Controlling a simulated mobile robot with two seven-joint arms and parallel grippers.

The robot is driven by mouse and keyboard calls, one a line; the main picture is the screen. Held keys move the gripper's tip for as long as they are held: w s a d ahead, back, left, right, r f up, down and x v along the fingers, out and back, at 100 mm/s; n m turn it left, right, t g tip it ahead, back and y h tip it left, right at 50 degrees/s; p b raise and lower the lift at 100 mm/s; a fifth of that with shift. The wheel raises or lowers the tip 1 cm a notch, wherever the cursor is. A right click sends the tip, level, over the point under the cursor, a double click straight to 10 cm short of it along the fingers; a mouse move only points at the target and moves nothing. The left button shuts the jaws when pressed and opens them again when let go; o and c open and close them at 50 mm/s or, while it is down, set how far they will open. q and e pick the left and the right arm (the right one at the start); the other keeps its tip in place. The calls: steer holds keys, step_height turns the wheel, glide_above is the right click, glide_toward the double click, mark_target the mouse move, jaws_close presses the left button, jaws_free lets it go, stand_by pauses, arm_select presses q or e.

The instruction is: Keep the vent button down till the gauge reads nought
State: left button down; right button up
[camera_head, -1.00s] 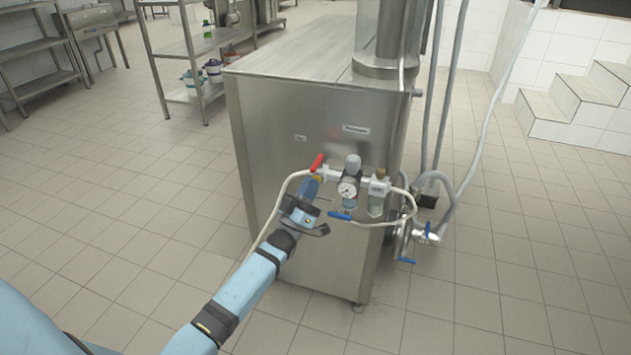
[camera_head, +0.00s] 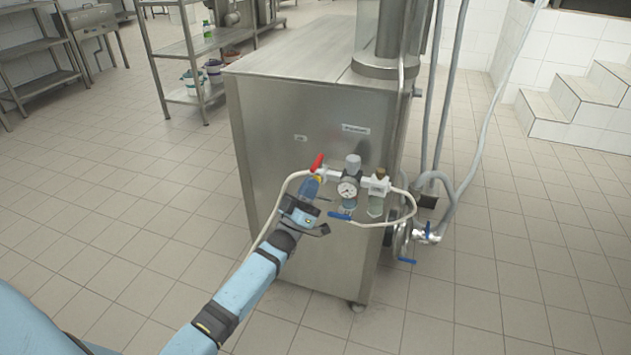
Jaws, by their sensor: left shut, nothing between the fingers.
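The round white gauge (camera_head: 348,189) sits on the front of the steel machine (camera_head: 290,165), under a grey knob (camera_head: 353,162). Its needle is too small to read. My left gripper (camera_head: 310,197) is at the left end of the air unit, just below the red lever (camera_head: 317,162) and left of the gauge. It is shut with nothing seen between its fingers. A dark blue part with a bit of yellow (camera_head: 309,186) shows at its tip; I cannot tell whether they touch. I cannot pick out the vent button. My right gripper is not in view.
Right of the gauge hangs a clear bowl (camera_head: 376,205). A blue-handled lever (camera_head: 340,216) sits below the gauge. A white hose (camera_head: 412,208) loops at the right, near a valve (camera_head: 427,237) and pipes. Steel shelves (camera_head: 185,50) stand behind left. The tiled floor is clear.

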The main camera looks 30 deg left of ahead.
arm_select(q)
steer(key=shift+s+d+p, duration=0.2)
steer(key=shift+s+p, duration=0.3)
steer(key=shift+s, duration=0.35)
steer(key=s+p, duration=0.1)
steer(key=s, duration=0.1)
steer(key=s+d+p, duration=0.1)
steer(key=s, duration=0.2)
steer(key=shift+d+p, duration=0.1)
steer(key=shift+p, duration=0.25)
